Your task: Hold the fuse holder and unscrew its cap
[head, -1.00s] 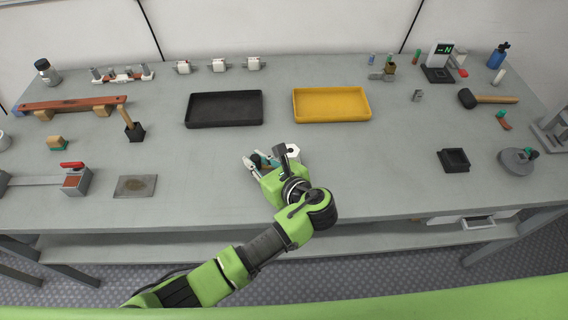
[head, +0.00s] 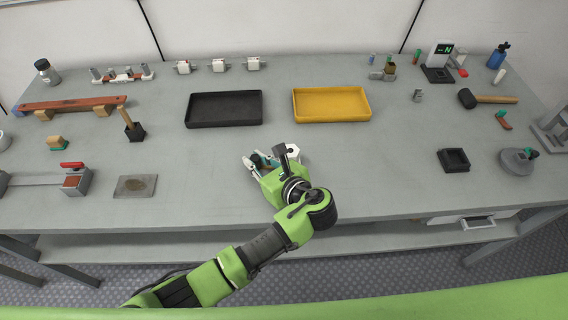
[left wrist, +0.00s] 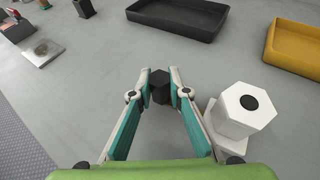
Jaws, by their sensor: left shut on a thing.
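My left gripper (head: 256,161) is low over the front middle of the bench. In the left wrist view, its fingertips (left wrist: 159,88) are shut on a small dark block (left wrist: 160,86) with a faceted top. It looks like part of the fuse holder, but I cannot tell whether it is the body or the cap. Just right of the fingers is a white hexagonal piece (left wrist: 238,110) with a black round centre; it shows in the head view (head: 293,149) beside the gripper. The gripper partly hides both from the head view. My right gripper is not in view.
A black tray (head: 190,122) and a yellow tray (head: 368,115) lie behind the gripper. A flat grey plate (head: 135,186) and a clamp with a red handle (head: 72,165) are at left. A black square dish (head: 454,160) is at right. The bench around the gripper is mostly clear.

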